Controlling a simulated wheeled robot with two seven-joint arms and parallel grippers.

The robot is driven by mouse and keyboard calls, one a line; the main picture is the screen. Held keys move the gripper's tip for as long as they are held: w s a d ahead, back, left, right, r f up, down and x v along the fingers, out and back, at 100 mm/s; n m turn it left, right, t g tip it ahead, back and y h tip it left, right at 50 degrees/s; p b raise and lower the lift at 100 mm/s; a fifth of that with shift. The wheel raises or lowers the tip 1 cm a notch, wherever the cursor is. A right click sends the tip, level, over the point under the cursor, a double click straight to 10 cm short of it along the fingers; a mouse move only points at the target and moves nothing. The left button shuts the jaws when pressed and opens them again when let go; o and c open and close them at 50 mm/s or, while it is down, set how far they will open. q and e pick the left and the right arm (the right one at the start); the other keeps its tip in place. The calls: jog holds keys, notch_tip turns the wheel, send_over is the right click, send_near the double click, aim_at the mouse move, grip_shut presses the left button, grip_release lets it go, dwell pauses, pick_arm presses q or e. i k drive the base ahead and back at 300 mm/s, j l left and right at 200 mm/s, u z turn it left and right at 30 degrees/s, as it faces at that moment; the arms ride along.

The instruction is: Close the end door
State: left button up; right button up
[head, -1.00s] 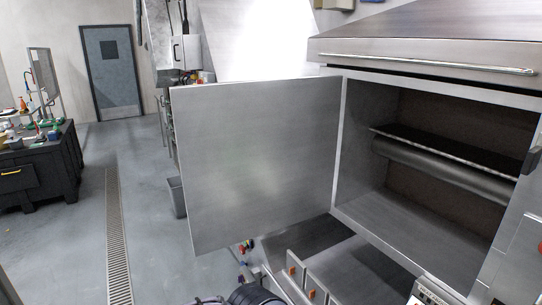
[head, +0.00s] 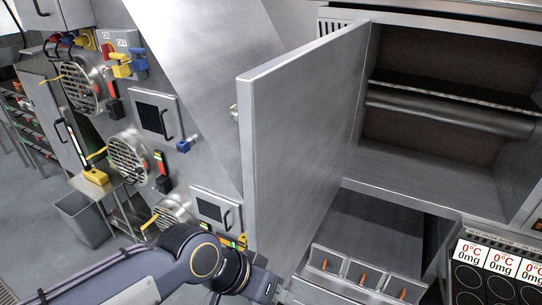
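The end door (head: 300,140) is a flat grey metal panel. It stands open, swung outward from the left side of the open metal compartment (head: 440,190), with its near edge toward me. My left arm comes in along the bottom, and its gripper (head: 284,294) is at the bottom edge of the head view, below the door's lower part. I see no clear contact between the gripper and the door. The gripper's fingers are small and partly cut off, so I cannot tell their opening. My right gripper is not in view.
Left of the door is a machine wall with round grilles (head: 128,158), valves and a coloured lever (head: 121,66). A grey bin (head: 82,218) stands on the floor. Small bins with orange tabs (head: 363,276) and a panel of readouts (head: 500,262) are below the compartment.

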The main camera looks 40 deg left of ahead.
aim_at(294, 112)
jog(key=j, duration=0.95)
jog(key=k+j+z, duration=0.1)
jog(key=j, duration=0.85)
